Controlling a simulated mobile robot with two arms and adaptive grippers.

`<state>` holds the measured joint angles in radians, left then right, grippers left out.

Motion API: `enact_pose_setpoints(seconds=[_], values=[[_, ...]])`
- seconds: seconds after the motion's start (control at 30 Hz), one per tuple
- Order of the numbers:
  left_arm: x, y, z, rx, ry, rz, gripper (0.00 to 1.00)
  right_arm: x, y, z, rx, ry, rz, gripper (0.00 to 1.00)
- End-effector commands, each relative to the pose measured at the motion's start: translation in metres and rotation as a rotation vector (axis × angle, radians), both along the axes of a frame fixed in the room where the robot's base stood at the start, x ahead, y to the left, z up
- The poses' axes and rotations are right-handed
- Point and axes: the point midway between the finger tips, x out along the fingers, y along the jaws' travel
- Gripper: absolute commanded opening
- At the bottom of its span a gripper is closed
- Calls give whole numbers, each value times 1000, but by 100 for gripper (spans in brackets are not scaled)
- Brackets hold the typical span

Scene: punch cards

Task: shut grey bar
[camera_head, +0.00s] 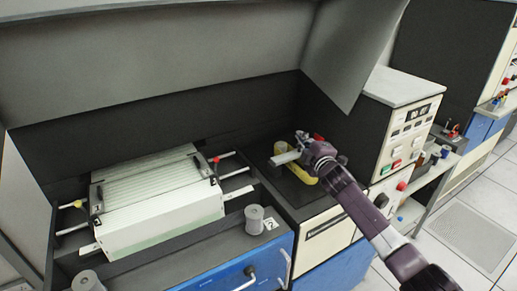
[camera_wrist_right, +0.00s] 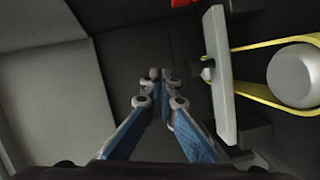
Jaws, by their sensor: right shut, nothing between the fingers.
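The grey bar (camera_head: 285,157) is a short light bar above the dark recess at the middle of the machine, just left of my right gripper. In the right wrist view the grey bar (camera_wrist_right: 220,75) stands upright as a flat plate, right of the fingers, with a dark knob at its left side. My right gripper (camera_head: 301,136) is beside the bar in the head view. Its fingertips (camera_wrist_right: 161,88) are together and empty, with a gap between them and the bar. I cannot tell the bar's hinge or latch. My left gripper is out of view.
A yellow band loops around a grey roller (camera_wrist_right: 296,75) beside the bar. A red part (camera_head: 318,138) is close behind the gripper. A card tray (camera_head: 150,205) lies left, with a grey cylinder (camera_head: 254,219) near it. A control panel (camera_head: 405,135) stands right; a grey hood (camera_head: 150,50) overhangs.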

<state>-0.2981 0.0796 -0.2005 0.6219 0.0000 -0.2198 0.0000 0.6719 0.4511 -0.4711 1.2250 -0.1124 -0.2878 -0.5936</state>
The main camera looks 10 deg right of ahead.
Motion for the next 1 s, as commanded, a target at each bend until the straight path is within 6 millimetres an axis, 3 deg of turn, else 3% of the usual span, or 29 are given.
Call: enact_pose_setpoints(seconds=[0.4,1.0], values=[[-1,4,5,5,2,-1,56,4,-13,-18,104,38,0,0],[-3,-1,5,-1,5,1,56,5,-14,-20,125,46,-1,0]])
